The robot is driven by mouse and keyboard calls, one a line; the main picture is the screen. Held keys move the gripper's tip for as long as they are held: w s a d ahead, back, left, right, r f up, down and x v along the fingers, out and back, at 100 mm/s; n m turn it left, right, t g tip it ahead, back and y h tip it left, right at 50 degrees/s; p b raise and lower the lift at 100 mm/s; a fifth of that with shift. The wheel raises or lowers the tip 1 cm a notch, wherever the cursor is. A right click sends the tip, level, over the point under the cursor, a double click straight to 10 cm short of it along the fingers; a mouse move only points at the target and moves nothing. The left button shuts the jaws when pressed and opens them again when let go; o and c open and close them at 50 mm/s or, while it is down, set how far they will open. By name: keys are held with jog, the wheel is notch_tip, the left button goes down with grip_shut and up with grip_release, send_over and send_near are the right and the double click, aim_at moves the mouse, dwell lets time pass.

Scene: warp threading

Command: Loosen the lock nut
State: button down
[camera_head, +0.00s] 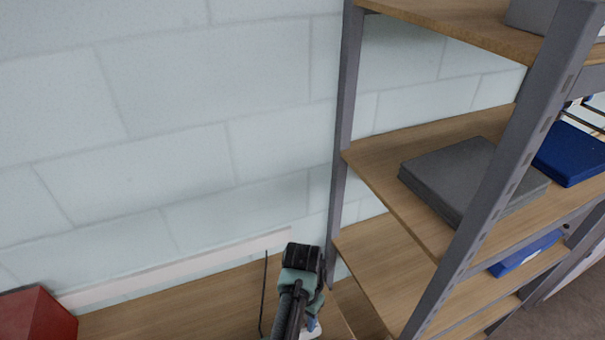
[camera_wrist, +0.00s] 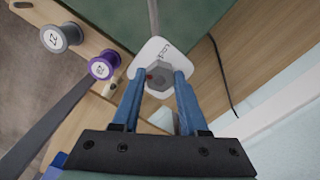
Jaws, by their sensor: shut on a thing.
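The grey hexagonal lock nut (camera_wrist: 161,83) sits on a white plate (camera_wrist: 158,50) marked "Lock" in the wrist view. A small red dot shows near the nut's left side. My gripper (camera_wrist: 163,76) has its two blue fingers on either side of the nut, shut on it. The fingertips hide the nut's left and right edges. In the head view my gripper (camera_head: 312,325) is low in the picture, mostly behind my own wrist, with a bit of the white plate under it. The nut cannot be made out there.
A grey spool (camera_wrist: 60,38) and a purple spool (camera_wrist: 104,66) stand left of the plate in the wrist view. A thin black cable (camera_wrist: 220,75) lies on the wood at right. A shelf rack (camera_head: 345,130) is at right and a red box (camera_head: 38,315) at lower left.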

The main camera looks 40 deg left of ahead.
jog(key=n, duration=0.4)
jog(key=shift+n, duration=0.3)
jog(key=shift+w+n, duration=0.1)
jog(key=shift+n, duration=1.6)
jog(key=shift+c, duration=2.2)
grip_release()
jog(key=shift+r, duration=0.15)
notch_tip(320, 180, up, 13)
jog(key=shift+b, duration=0.4)
